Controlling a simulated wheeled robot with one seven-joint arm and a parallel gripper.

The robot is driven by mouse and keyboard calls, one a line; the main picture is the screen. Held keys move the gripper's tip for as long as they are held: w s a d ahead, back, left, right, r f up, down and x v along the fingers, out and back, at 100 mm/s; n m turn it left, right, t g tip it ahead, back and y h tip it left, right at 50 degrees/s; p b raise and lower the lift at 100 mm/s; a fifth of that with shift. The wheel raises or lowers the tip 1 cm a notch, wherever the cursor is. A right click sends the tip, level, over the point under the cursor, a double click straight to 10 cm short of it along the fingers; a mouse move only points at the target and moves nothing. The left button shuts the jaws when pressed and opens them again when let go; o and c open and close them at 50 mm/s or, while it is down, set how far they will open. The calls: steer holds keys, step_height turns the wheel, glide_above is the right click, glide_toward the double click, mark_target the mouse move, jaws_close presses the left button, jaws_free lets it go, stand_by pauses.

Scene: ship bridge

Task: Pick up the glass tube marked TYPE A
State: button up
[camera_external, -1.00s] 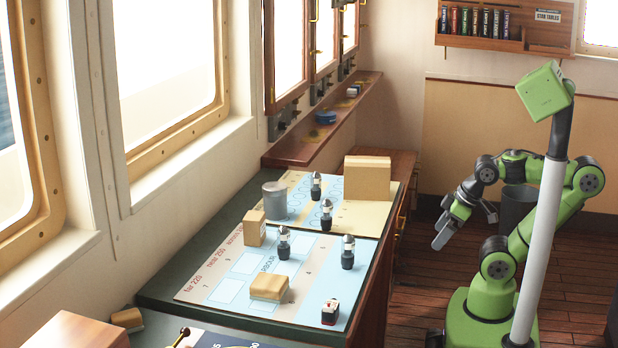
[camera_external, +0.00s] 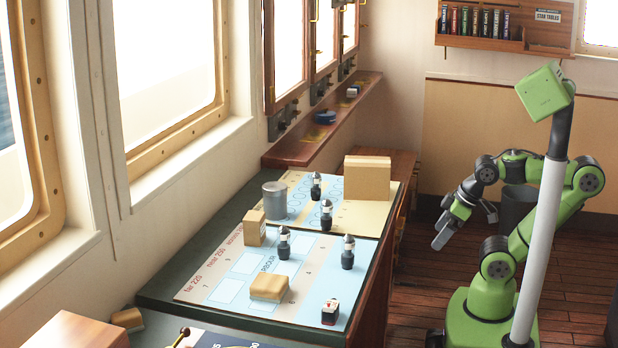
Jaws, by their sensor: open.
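Several small upright pieces with dark bodies and pale, shiny tops stand on the chart-covered table. One is at the back (camera_external: 316,187), one in the middle (camera_external: 326,215), one at the left (camera_external: 284,243) and one at the right (camera_external: 348,253). They may be glass tubes; no TYPE A mark can be read on any of them. My gripper (camera_external: 467,227) is open and empty. It hangs over the floor to the right of the table, well apart from all the pieces.
A grey metal cup (camera_external: 274,201), a large tan block (camera_external: 367,178), a small upright block (camera_external: 254,228), a flat tan block (camera_external: 269,287) and a small red-and-white box (camera_external: 330,312) share the chart table (camera_external: 170,292). A narrow shelf (camera_external: 300,152) runs under the windows.

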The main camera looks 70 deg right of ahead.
steer(key=c, duration=0.7)
